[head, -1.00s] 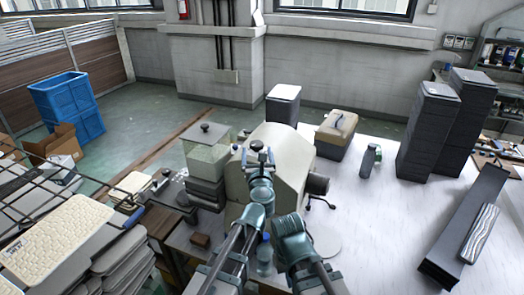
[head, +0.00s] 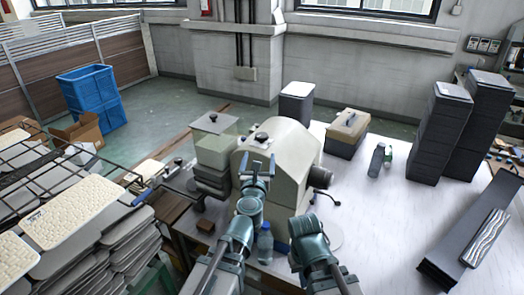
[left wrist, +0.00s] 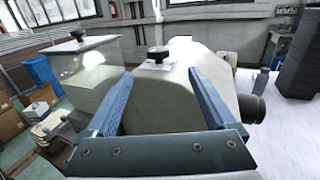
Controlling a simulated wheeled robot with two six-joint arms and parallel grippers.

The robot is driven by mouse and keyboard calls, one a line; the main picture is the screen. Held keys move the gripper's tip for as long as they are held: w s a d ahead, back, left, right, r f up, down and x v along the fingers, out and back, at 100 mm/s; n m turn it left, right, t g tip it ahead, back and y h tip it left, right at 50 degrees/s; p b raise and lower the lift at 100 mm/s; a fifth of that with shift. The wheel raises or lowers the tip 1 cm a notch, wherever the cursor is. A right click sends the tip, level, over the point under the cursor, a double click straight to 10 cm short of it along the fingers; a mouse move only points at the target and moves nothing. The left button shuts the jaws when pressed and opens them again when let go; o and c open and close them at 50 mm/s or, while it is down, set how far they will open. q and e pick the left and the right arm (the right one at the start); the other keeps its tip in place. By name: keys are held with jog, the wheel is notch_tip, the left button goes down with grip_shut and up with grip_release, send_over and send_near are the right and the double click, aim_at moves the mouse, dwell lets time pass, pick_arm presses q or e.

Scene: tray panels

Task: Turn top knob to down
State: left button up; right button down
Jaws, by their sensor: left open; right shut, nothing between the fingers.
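The black top knob (head: 261,137) stands on a small light plate on top of the rounded beige machine (head: 292,150). In the left wrist view the knob (left wrist: 158,54) shows between and beyond the fingertips, with a gap to them. My left gripper (head: 257,162) is open and empty, on the near side of the knob; its two blue fingers (left wrist: 159,76) point toward it. The knob's pointing direction is too small to tell. My right arm's teal wrist shows to the right of the left arm; the right fingers are hidden.
Left of the machine stands a glassy box with its own black knob (head: 213,116). A black round part (head: 320,177) sticks out of the machine's right side. The white tabletop (head: 390,220) at right has free room.

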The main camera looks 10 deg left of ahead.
aim_at(259, 139)
pick_arm(q)
jog(key=a+m+h, duration=0.1)
jog(key=h, duration=0.1)
jog(key=a+m+h, duration=0.1)
jog(key=a, duration=0.1)
jog(key=w+a+m+h, duration=0.1)
jog(key=a+h, duration=0.1)
jog(key=shift+f+m+g+h, duration=0.2)
jog(key=shift+m+g+h, duration=0.1)
jog(key=shift+w+d, duration=0.1)
jog(key=x, duration=1.3)
jog(key=shift+w, duration=0.4)
